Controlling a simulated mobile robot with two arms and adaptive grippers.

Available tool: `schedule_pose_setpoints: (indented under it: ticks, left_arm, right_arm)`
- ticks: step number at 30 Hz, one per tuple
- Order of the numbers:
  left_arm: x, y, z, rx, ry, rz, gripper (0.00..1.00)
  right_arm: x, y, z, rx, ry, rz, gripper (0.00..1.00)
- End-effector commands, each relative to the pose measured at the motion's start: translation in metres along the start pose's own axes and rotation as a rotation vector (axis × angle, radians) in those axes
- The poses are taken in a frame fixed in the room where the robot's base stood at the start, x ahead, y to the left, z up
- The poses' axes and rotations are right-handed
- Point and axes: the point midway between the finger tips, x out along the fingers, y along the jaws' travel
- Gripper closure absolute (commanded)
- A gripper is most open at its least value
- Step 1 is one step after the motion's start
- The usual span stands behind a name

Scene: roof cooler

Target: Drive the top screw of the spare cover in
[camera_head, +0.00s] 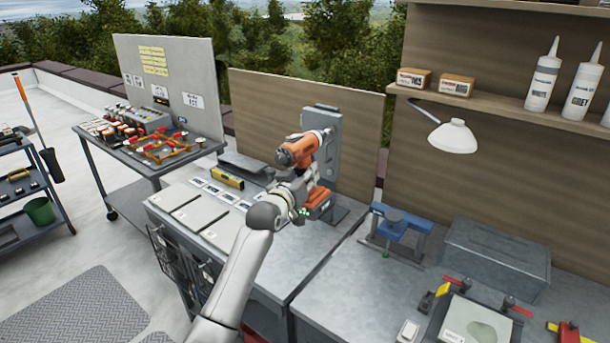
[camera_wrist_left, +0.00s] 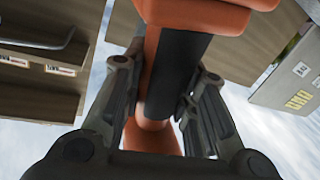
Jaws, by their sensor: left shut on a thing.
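My left gripper (camera_head: 303,185) is shut on the handle of an orange and black power driver (camera_head: 297,150). In the left wrist view, the fingers lie on both sides of the driver's dark grip (camera_wrist_left: 176,70). The driver is held above the bench, its nose pointing right and slightly up. A grey upright stand or cover (camera_head: 326,120) is right behind the driver's nose and partly hidden by it. I cannot tell whether the bit touches it, and no screw can be made out. My right gripper is not in view.
The bench has flat grey panels (camera_head: 200,212), a yellow level (camera_head: 227,177) and a blue vise (camera_head: 400,226). A grey metal box (camera_head: 495,258) and lamp (camera_head: 452,136) are at the right. A wooden back panel (camera_head: 275,108) stands behind.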

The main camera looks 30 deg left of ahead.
Motion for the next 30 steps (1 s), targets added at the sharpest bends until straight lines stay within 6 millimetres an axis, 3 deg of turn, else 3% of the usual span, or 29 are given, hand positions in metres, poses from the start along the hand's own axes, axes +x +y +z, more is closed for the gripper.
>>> schedule_pose_setpoints:
  ticks: [1,30]
  left_arm:
    - [0.0004,0.0014,-0.007,0.0,0.015,0.003,1.0]
    - [0.0098,0.0036,-0.0073,-0.001,0.015,0.002,1.0]
  right_arm:
    - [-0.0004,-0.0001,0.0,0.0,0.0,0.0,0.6]
    - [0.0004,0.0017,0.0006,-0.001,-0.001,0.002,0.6]
